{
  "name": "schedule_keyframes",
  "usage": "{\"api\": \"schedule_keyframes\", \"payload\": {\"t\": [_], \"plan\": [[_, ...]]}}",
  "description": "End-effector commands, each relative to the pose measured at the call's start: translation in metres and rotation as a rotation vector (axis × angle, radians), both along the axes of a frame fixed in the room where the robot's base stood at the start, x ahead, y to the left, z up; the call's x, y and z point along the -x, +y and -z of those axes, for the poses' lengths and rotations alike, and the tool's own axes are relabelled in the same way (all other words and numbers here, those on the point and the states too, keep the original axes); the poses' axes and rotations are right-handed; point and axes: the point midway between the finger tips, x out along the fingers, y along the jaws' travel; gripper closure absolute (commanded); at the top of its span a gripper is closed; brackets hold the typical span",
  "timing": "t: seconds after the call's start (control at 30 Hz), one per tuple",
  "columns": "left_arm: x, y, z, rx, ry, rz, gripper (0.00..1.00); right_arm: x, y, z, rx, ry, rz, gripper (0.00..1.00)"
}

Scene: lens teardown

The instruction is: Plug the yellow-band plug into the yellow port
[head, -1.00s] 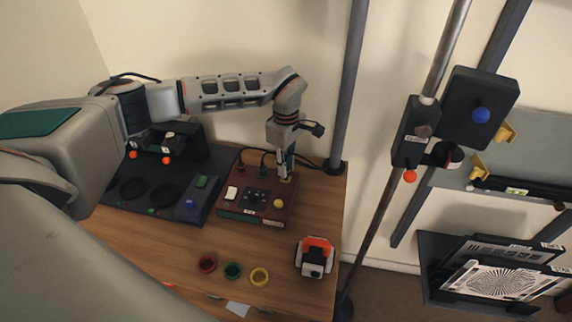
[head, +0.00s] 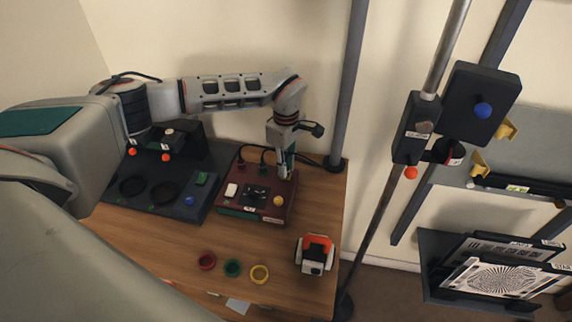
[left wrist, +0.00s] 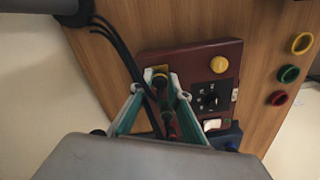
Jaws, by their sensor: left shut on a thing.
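The dark red box (head: 232,208) stands on the wooden table below my left gripper (head: 285,175). In the left wrist view, the gripper's green-lined fingers (left wrist: 157,86) reach down at the box's back edge. They are shut on the yellow-band plug (left wrist: 161,84), a small dark piece. A yellow patch at the yellow port (left wrist: 155,71) shows just beyond the plug. The plug is at or very near the port; I cannot tell how deep it sits. The fingers hide most of it in the head view. My right gripper is not in view.
Green and red plugs with black cables (left wrist: 130,58) sit along the same box edge. The box carries a yellow button (head: 278,201) and a white switch (head: 231,190). A dark tray (head: 172,209) lies left. Coloured rings and an orange-white device (head: 315,254) are in front.

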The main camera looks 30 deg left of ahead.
Motion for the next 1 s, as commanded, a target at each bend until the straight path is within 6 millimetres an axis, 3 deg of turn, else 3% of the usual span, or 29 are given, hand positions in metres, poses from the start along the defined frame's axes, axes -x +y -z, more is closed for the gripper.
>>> {"api": "schedule_keyframes", "payload": {"t": [0.03,0.1,0.57,1.0], "plan": [[0.0,0.0,0.001,0.0,0.0,0.0,0.81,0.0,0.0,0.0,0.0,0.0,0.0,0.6],[0.0,0.0,0.001,0.0,0.0,0.0,0.64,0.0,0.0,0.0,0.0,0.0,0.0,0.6],[-0.001,0.0,-0.008,0.0,-0.001,0.0,0.64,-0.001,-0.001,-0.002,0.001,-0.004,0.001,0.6],[-0.001,0.0,-0.091,0.0,-0.004,0.001,0.64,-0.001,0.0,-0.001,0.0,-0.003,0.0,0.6]]}}
